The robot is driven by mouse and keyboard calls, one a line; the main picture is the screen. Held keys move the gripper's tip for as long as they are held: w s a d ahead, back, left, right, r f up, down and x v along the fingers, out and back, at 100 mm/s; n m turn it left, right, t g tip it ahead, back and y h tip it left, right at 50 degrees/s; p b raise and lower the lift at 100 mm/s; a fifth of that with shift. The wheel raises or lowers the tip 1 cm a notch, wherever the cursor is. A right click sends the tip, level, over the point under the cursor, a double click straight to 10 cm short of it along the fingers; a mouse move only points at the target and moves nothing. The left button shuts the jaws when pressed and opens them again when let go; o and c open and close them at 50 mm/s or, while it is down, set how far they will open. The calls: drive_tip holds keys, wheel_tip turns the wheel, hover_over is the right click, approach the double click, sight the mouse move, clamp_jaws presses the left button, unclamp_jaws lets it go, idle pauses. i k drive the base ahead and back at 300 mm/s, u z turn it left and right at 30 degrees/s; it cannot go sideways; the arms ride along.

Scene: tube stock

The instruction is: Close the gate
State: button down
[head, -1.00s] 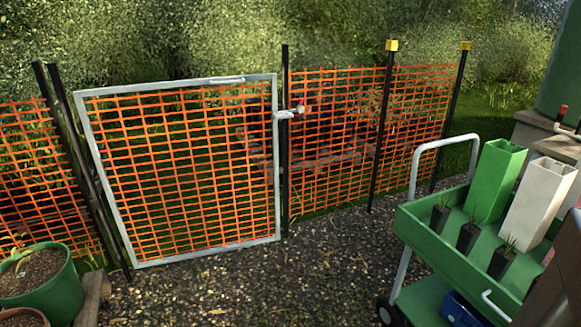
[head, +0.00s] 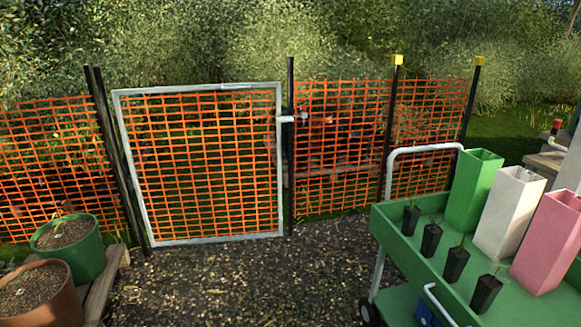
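The gate (head: 200,241) stands left of centre in the head view. It has a pale metal frame filled with orange mesh. Its left side runs along dark posts (head: 117,165). Its right side stands close to a dark latch post (head: 290,150). A pale latch bar (head: 287,119) reaches from the gate's right edge to that post, with a small knob at its end. I cannot tell whether the latch is engaged or whether a small gap is left. My gripper is not in view.
A green cart (head: 400,243) with several black seedling pots and tall green, white and pink containers stands at the right. Green (head: 85,262) and terracotta (head: 62,300) planters stand at the lower left. The gravel (head: 235,285) before the gate is clear.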

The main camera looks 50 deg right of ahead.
sight(119, 120)
drive_tip(key=u, duration=0.4)
drive_tip(key=k, duration=0.25)
drive_tip(key=z, duration=1.25)
drive_tip(key=i, duration=2.2)
drive_tip(key=u, duration=0.3)
